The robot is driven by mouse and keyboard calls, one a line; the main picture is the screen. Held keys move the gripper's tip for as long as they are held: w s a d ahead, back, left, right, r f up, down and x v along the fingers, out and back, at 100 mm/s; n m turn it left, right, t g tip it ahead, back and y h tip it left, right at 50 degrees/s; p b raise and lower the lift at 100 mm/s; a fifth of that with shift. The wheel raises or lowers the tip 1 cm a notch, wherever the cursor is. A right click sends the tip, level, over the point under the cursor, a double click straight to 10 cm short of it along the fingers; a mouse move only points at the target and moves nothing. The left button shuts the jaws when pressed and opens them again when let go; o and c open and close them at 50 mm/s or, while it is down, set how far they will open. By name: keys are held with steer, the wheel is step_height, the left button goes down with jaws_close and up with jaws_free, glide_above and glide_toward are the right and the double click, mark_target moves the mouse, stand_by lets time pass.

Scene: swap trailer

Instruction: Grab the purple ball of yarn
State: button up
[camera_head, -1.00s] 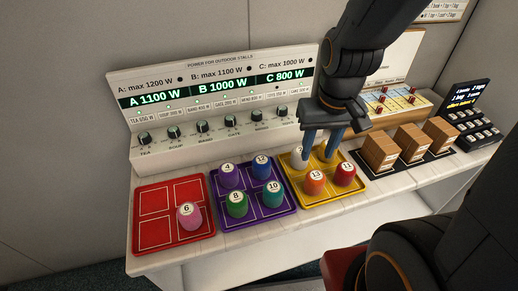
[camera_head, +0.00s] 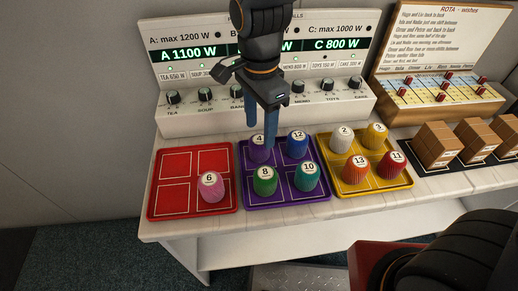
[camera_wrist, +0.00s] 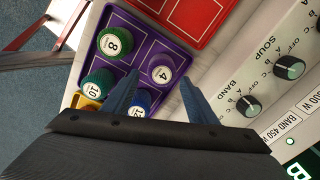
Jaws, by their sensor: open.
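The purple ball of yarn, marked 4 (camera_head: 259,151), stands at the back left of the purple tray (camera_head: 290,198). It also shows in the wrist view (camera_wrist: 163,68), ahead of and between my fingers. My gripper (camera_head: 260,136) is open and empty, with its two blue fingers pointing down around or just above the purple yarn. In the wrist view my gripper (camera_wrist: 160,82) has one finger on each side of the yarn's near edge. I cannot tell whether a finger touches it. One finger partly hides the purple yarn in the head view.
Blue 12 (camera_head: 297,144), green 8 (camera_head: 265,181) and teal 10 (camera_head: 307,177) share the purple tray. The red tray (camera_head: 160,208) holds pink 6 (camera_head: 211,187). The yellow tray (camera_head: 345,192) holds several yarns. The control panel (camera_head: 205,117) rises just behind.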

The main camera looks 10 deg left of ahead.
mark_target(259, 140)
steer(key=shift+w+a+f+p, duration=0.1)
steer(key=shift+f+p, duration=0.45)
steer(key=shift+f, duration=3.25)
steer(key=c, duration=0.8)
